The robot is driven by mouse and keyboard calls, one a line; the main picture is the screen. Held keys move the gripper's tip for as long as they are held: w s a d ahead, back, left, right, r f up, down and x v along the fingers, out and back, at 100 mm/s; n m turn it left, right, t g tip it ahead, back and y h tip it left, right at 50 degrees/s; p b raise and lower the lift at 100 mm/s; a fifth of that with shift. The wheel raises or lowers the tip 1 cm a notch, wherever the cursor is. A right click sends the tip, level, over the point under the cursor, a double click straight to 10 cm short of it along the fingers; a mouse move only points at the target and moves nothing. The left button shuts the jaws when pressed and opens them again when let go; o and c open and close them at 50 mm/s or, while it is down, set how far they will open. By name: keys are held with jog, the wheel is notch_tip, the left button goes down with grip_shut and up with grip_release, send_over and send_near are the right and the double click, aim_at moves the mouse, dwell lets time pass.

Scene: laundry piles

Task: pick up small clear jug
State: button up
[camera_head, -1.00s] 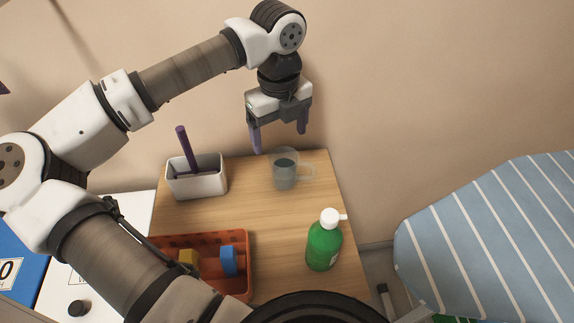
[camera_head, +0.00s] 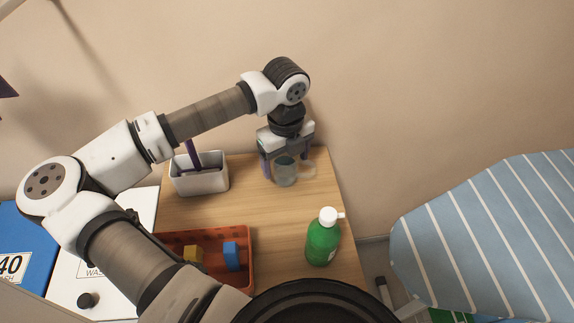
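The small clear jug (camera_head: 286,173) stands upright near the back of the wooden table (camera_head: 250,213), with its handle toward the right. My gripper (camera_head: 285,168) points down at the jug from above and behind, with its fingers spread. One purple finger shows at the jug's left side. The other finger shows at the upper right, near the handle. The jug hides part of the gripper, and I cannot tell whether the fingers touch it.
A white pot (camera_head: 201,178) with a purple stick stands left of the jug. An orange crate (camera_head: 250,262) holds yellow and blue blocks at the front left. A green bottle (camera_head: 322,242) stands at the front right. A striped ironing board (camera_head: 490,240) is farther right. The wall is close behind.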

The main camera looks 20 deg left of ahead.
jog(key=c, duration=0.9)
jog(key=shift+c, duration=0.2)
jog(key=shift+r, duration=0.15)
